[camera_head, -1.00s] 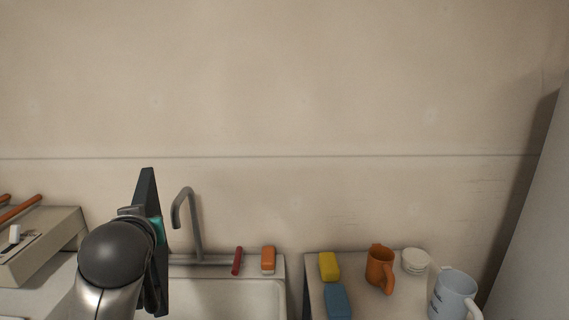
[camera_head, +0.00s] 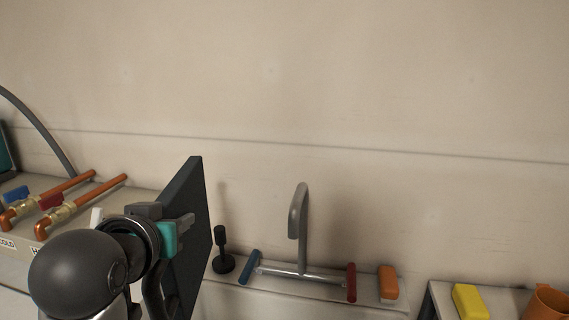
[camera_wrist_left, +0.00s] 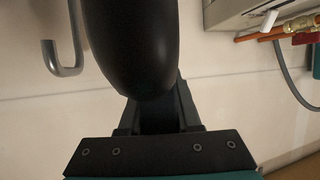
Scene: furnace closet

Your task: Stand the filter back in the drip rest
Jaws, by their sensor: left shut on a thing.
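My left gripper (camera_head: 172,230) is shut on a dark flat panel (camera_head: 194,225), which I take to be the filter. A teal part (camera_head: 167,240) shows between the gripper and the panel. The panel is held up on edge, in front of the wall and left of the tap. In the left wrist view a dark bar with screws (camera_wrist_left: 158,152) and a teal edge below it fill the bottom. I cannot make out a drip rest in either view. My right gripper is not in view.
The grey tap (camera_head: 299,225) stands behind the sink, between a blue handle (camera_head: 250,267) and a red handle (camera_head: 351,282). A black plunger-like item (camera_head: 222,252) stands to its left. Copper pipes with valves (camera_head: 62,207) are at left. An orange block (camera_head: 388,283), yellow sponge (camera_head: 469,301) and orange mug (camera_head: 547,302) are at right.

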